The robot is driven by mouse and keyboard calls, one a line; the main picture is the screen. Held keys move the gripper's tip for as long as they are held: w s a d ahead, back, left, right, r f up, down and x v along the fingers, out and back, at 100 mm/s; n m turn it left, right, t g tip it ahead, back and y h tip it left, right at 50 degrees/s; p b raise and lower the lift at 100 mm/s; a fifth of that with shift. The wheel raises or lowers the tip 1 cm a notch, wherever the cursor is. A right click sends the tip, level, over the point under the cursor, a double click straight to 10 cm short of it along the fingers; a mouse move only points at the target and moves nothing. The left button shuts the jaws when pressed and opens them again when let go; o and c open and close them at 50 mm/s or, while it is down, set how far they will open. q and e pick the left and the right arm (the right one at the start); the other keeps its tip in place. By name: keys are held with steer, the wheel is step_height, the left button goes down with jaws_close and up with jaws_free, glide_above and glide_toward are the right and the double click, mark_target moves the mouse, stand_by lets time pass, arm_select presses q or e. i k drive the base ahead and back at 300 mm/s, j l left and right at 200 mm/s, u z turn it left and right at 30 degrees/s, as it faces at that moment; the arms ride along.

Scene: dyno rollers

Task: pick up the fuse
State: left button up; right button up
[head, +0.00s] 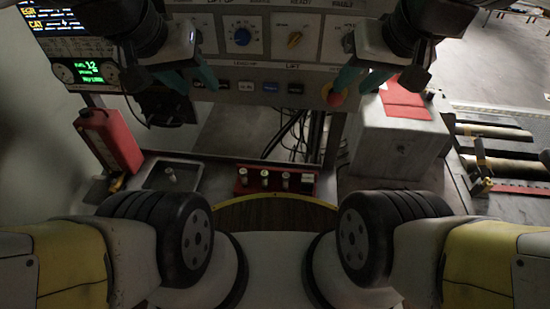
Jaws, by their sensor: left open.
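Small fuses with pale caps stand in a red holder (277,181) on the bench, in the middle of the head view. A single small pale cylinder (170,173), which looks like a fuse, stands in a shallow dark tray (190,180) left of the holder. My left gripper (172,78) is at the upper left, in front of the control panel, open and empty, well apart from the tray. My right gripper (382,75) is at the upper right, in front of the panel and the pale box. I cannot tell how its fingers stand.
A red bottle (108,140) stands at the left of the bench. A control panel (270,40) with knobs and buttons spans the back, with loose cables (292,133) below. A pale box (398,135) with a red top stands at the right, and dark rollers (500,150) lie beyond.

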mark_target(286, 176)
steer(key=k+j+z, duration=0.35)
steer(key=j, duration=0.2)
steer(key=k+j+z, duration=0.4)
steer(key=k+j, duration=0.15)
steer(key=i+j, duration=0.1)
steer(key=j, duration=0.25)
steer(key=i+j+z, duration=0.1)
steer(key=j, duration=0.2)
